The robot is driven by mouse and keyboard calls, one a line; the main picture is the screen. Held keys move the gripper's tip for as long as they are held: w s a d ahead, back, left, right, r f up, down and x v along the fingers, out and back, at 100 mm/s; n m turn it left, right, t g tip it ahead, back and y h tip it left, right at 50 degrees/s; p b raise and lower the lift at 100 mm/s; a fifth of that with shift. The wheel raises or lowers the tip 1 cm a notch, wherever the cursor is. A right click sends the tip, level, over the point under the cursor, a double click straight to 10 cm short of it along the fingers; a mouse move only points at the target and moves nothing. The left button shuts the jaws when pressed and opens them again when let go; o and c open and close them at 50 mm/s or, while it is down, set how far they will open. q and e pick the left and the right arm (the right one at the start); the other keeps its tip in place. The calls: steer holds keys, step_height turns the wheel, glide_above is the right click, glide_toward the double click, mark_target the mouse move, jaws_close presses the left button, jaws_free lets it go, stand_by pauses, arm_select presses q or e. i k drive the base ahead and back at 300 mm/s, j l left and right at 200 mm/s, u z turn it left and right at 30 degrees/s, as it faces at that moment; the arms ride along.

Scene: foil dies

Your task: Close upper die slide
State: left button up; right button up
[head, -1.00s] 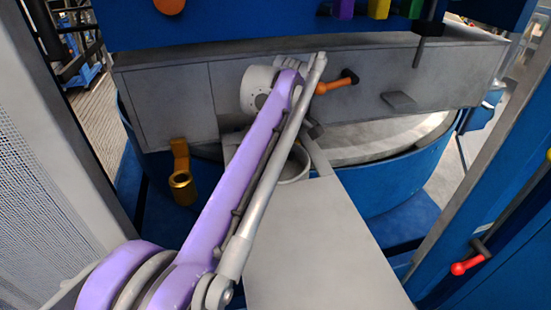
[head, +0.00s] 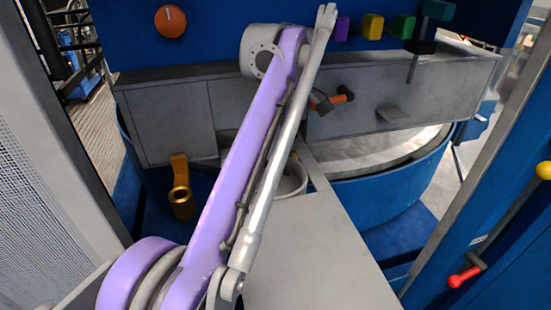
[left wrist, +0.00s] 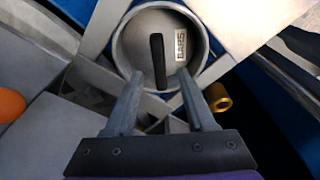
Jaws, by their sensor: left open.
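No part is labelled as the upper die slide, so I cannot tell which it is. A long grey housing (head: 170,108) crosses the machine in the head view. An orange handle (head: 342,96) with a black end sticks out of its front. My left arm covers part of the housing, and my left gripper is mostly hidden behind it in the head view. In the left wrist view my left gripper (left wrist: 161,73) is open, with nothing between its fingers. Beyond its fingertips is a round grey gauge-like cup (left wrist: 127,45) with a black bar and a "BARS" label.
A brass fitting (head: 181,202) stands at the left. A flat grey plate (head: 320,255) extends toward me. A red-tipped lever (head: 466,275) is at the right. Coloured blocks and an orange knob (head: 170,21) are on the upper blue panel. A round blue base (head: 400,185) lies behind.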

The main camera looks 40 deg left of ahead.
mark_target(311, 255)
steer(key=k+l, duration=0.1)
steer(key=k, duration=0.4)
steer(key=k+l, duration=0.1)
steer(key=k, duration=0.4)
